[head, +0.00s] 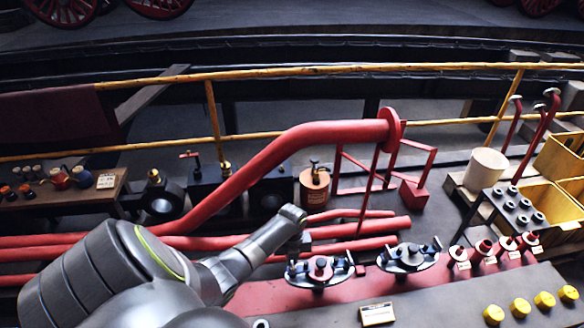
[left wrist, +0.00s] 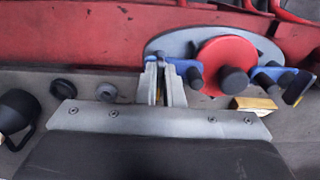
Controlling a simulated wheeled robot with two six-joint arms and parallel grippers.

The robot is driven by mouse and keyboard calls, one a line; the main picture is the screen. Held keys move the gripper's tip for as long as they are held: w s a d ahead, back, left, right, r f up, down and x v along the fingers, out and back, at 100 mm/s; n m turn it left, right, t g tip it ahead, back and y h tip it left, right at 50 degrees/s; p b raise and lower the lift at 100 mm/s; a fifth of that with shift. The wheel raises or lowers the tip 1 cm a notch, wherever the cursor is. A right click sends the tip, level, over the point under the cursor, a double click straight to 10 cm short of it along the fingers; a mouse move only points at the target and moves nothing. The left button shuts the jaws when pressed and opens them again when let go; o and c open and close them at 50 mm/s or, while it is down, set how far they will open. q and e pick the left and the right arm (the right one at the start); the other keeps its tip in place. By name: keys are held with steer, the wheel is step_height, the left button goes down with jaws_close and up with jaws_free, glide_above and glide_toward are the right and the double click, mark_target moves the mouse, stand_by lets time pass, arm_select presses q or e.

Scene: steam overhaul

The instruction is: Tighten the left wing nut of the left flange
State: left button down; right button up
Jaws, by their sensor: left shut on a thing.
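The left wing nut (left wrist: 191,74) is blue, beside the red centre. My left gripper (left wrist: 162,76) is shut on it, and its fingers hide part of the nut. In the head view the left gripper (head: 296,250) reaches down at the flange's left edge. A second blue wing nut (left wrist: 285,80) sits on the flange's right side. My right gripper is not in view.
A similar flange (head: 408,264) stands to the right. Beyond it are red-topped fittings (head: 483,246) and yellow caps (head: 520,307). A small plaque (head: 377,314) lies in front. Red pipes (head: 370,228) run behind. A large red pipe (head: 270,160) rises across the middle.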

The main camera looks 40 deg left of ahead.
arm_select(q)
steer(key=c, duration=1.6)
jaws_free()
steer(key=shift+o, duration=0.2)
step_height(320, 180, up, 18)
steer(key=shift+f, duration=0.25)
